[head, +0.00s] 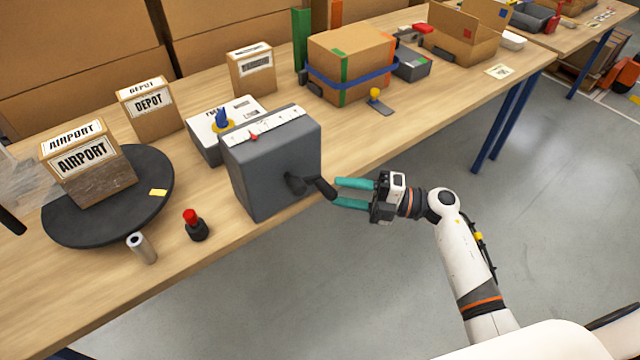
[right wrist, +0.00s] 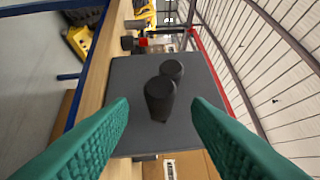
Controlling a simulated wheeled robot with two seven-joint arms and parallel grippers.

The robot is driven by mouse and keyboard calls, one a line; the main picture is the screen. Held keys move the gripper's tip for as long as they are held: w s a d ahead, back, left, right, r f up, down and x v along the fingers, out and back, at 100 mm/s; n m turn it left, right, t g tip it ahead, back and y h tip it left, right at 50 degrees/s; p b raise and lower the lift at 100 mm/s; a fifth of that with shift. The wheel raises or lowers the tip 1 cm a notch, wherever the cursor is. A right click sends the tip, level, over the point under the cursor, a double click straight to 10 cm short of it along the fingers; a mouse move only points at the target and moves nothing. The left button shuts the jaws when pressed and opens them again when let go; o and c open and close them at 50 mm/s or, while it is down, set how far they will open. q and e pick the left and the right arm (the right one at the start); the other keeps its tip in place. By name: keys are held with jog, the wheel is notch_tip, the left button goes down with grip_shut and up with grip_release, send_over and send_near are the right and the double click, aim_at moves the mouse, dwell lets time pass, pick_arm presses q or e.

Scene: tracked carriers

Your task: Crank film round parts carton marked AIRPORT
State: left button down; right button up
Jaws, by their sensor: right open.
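The carton marked AIRPORT (head: 88,162) stands on a round black turntable (head: 110,212). Its lower part has a shiny film-like look. A grey box (head: 268,165) with a white scale and a red pointer on top stands to the right of it. A black crank (head: 305,185) sticks out of its right side. My right gripper (head: 337,193) is open at the crank, its teal fingers either side of the handle's end. In the right wrist view the crank handle (right wrist: 160,98) lies between the open fingers, with gaps at both sides. My left gripper is not in view.
A carton marked DEPOT (head: 150,110), a smaller carton (head: 252,70) and a strapped carton (head: 350,65) stand further back. A red-topped knob (head: 194,225) and a metal cylinder (head: 141,248) stand near the table's front edge. Clear film (head: 20,185) shows at the far left.

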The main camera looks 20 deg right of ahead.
aim_at(318, 188)
jog(key=x, duration=0.6)
jog(key=shift+p, duration=0.4)
jog(key=shift+c, duration=0.6)
jog(key=c, duration=0.7)
